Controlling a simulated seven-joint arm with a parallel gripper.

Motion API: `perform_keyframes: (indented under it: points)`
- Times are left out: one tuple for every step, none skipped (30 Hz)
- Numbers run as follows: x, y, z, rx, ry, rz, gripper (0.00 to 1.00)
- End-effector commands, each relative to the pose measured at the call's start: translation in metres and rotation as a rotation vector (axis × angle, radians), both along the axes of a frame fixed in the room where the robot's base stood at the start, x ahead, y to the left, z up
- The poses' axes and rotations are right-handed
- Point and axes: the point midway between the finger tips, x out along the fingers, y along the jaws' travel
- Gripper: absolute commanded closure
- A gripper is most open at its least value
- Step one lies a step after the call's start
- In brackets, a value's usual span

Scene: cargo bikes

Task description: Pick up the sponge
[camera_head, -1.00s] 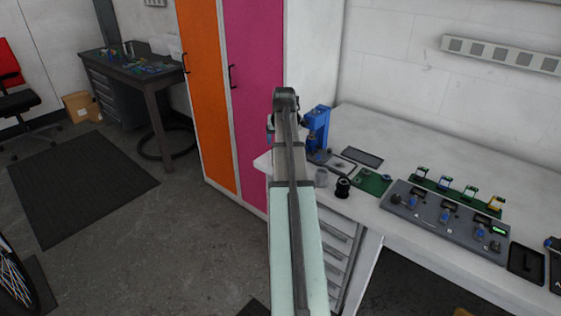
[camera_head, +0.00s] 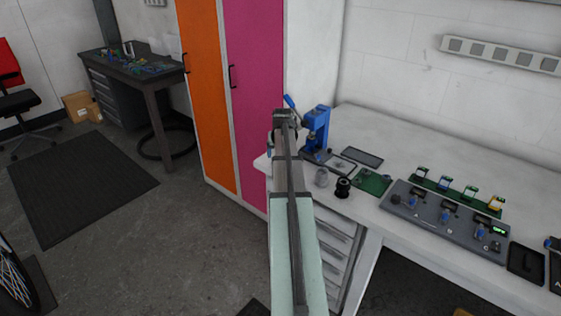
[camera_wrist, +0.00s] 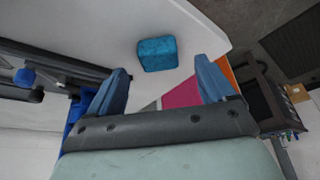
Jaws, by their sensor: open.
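The sponge (camera_wrist: 157,53) is a blue block lying on the white worktop, near its rounded edge, in the wrist view. My gripper (camera_wrist: 161,67) is open, with its two blue fingers apart and nothing between them. In the picture, the sponge shows just beyond the fingertips and between their lines, apart from both. In the head view my own arm hides the sponge and most of the gripper.
A blue press (camera_head: 318,128) stands on the white bench (camera_head: 420,135) close to the right of my arm. Orange and pink lockers stand behind.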

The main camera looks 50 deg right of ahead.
Motion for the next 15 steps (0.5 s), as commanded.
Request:
perform_keyframes:
  points:
    - [0.002,-0.003,-0.006,0.001,0.001,0.000,0.17]
    - [0.003,-0.004,-0.009,0.001,0.001,0.000,0.17]
    - [0.005,-0.006,-0.013,0.001,0.001,0.000,0.17]
    - [0.006,-0.008,-0.017,0.001,0.001,0.000,0.17]
    - [0.007,-0.009,-0.021,0.001,0.001,0.000,0.17]
    - [0.009,-0.010,-0.026,0.001,0.001,0.000,0.17]
    - [0.010,-0.011,-0.029,0.001,0.001,0.000,0.17]
    - [0.010,-0.012,-0.032,0.001,0.001,0.000,0.17]
    - [0.011,-0.013,-0.035,0.001,0.001,0.000,0.17]
    - [0.011,-0.013,-0.036,0.001,0.001,0.000,0.17]
    - [0.012,-0.013,-0.038,0.001,0.001,0.000,0.17]
    - [0.012,-0.013,-0.038,0.001,0.001,0.000,0.17]
    - [0.012,-0.013,-0.038,0.000,0.000,0.000,0.17]
    - [0.012,-0.013,-0.038,0.000,0.000,0.000,0.17]
    - [0.012,-0.013,-0.038,0.000,0.000,0.000,0.17]
